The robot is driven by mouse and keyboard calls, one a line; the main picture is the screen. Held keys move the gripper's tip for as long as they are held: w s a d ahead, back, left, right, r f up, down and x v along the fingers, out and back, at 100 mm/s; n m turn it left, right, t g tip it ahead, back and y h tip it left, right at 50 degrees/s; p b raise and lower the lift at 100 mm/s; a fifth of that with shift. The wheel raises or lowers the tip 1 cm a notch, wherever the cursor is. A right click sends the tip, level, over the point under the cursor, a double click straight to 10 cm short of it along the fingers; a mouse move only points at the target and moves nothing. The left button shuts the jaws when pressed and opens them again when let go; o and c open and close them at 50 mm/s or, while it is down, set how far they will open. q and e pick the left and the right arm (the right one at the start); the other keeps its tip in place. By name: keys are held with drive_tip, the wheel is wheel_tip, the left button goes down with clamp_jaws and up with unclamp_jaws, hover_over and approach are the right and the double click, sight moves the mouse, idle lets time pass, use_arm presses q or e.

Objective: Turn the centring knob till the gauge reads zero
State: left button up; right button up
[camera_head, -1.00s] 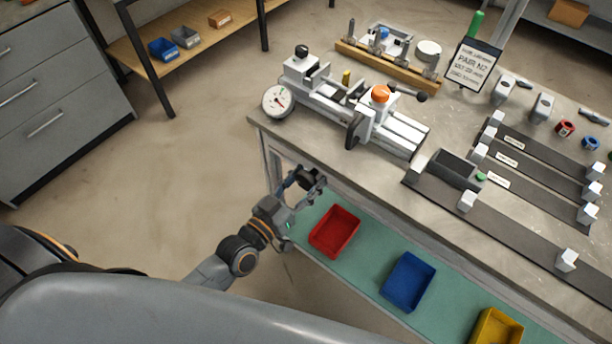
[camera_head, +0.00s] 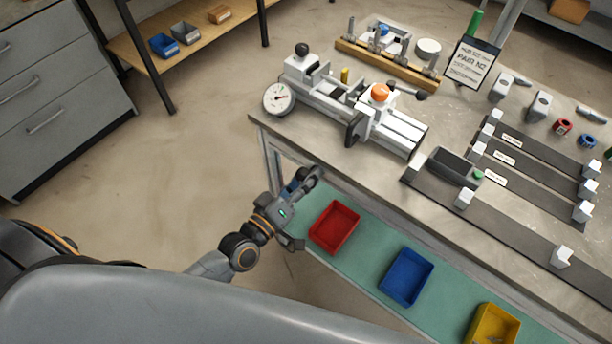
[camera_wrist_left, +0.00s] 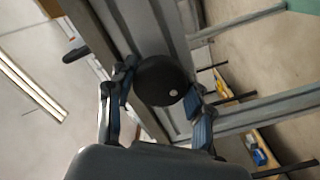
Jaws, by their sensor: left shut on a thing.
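The black round centring knob (camera_wrist_left: 162,80) sits between the fingers of my left gripper (camera_wrist_left: 160,84) in the left wrist view, with a pale dot on its face. The fingers are shut on it from both sides. In the head view my left gripper (camera_head: 306,182) is at the front edge of the bench, below the white fixture (camera_head: 340,98), and hides the knob. The white round gauge (camera_head: 278,98) is on the fixture's left end. Its dark needle and a red mark show, but the reading is too small to tell. My right gripper is not in view.
The bench (camera_head: 335,160) carries an orange-topped clamp (camera_head: 380,92), a sign (camera_head: 472,64) and dark rails with white blocks. A red bin (camera_head: 334,228), a blue bin (camera_head: 407,277) and a yellow bin (camera_head: 494,326) stand on the green lower shelf.

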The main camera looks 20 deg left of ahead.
use_arm(q)
drive_tip(key=shift+f, duration=0.1)
idle(0.4)
drive_tip(key=o, duration=1.1)
drive_tip(key=shift+o, duration=0.2)
drive_tip(key=v, duration=1.2)
